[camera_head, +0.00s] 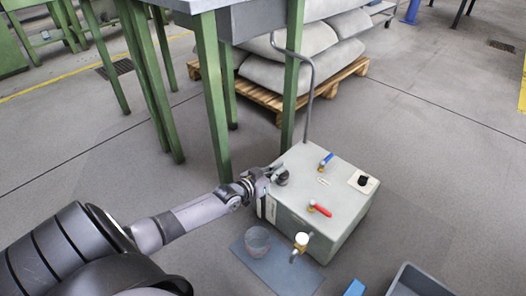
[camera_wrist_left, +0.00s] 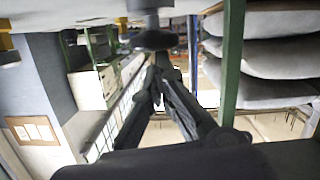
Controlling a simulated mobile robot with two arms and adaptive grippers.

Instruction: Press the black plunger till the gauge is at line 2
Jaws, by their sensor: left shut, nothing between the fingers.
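A grey box-shaped machine (camera_head: 335,192) stands on the floor beside a green-legged table. My left gripper (camera_head: 272,171) is shut and empty at the left edge of its top. A dark round knob (camera_head: 282,179), apparently the black plunger, is right beside the fingertips, partly covered by them. In the left wrist view, the shut fingertips (camera_wrist_left: 156,72) are close to a dark disc on a stem (camera_wrist_left: 152,40); contact cannot be told. A pale strip with dark edges (camera_head: 271,211) on the machine's side may be the gauge; its lines are unreadable. My right gripper is out of view.
A red lever (camera_head: 320,209), a blue lever (camera_head: 326,161) and a black knob (camera_head: 363,181) are on the machine. A white-capped tap (camera_head: 301,241) and a clear cup (camera_head: 257,242) are in front. Sacks (camera_head: 305,65) lie behind.

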